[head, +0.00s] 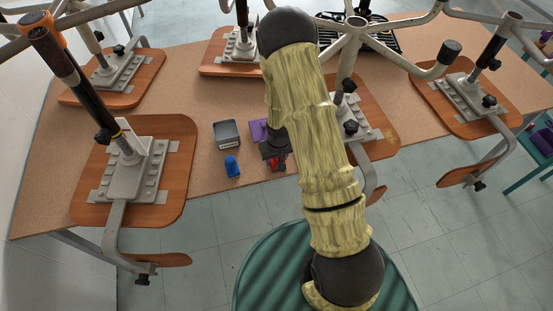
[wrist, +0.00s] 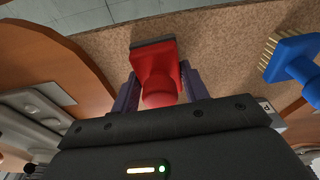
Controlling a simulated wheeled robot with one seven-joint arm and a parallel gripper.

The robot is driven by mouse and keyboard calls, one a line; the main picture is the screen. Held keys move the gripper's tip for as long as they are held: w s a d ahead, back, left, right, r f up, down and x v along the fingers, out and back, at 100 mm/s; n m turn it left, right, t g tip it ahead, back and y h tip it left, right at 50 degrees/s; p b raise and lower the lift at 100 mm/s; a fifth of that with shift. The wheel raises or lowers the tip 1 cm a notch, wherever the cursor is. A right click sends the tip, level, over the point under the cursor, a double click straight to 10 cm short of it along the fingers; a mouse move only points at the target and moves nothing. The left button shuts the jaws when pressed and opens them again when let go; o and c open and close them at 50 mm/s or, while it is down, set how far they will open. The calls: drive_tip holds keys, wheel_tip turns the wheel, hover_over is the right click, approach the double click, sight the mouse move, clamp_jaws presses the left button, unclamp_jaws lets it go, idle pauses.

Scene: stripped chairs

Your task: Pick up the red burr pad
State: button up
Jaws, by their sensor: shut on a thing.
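The red burr pad (wrist: 156,72) sits between the two fingers of my gripper (wrist: 160,88) in the wrist view, with its flat dark face at the far end. The fingers are shut on its red body. In the head view only a small bit of red (head: 278,163) shows beside my dark gripper (head: 272,158), at the table's front edge; my arm hides part of this area. I cannot tell whether the pad touches the table.
A blue brush (head: 232,166) with bristles stands left of my gripper; it also shows in the wrist view (wrist: 294,62). A grey tray (head: 227,133) and a purple item (head: 258,131) lie behind. Upturned chairs with wooden seats (head: 180,135) crowd the table (head: 200,178).

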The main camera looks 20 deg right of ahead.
drive_tip(key=shift+r, duration=0.1)
wheel_tip(320, 180, up, 10)
drive_tip(key=shift+f, duration=0.1)
idle(0.3)
drive_tip(key=shift+o, duration=1.1)
drive_tip(key=shift+c, duration=0.4)
drive_tip(key=shift+f, duration=0.15)
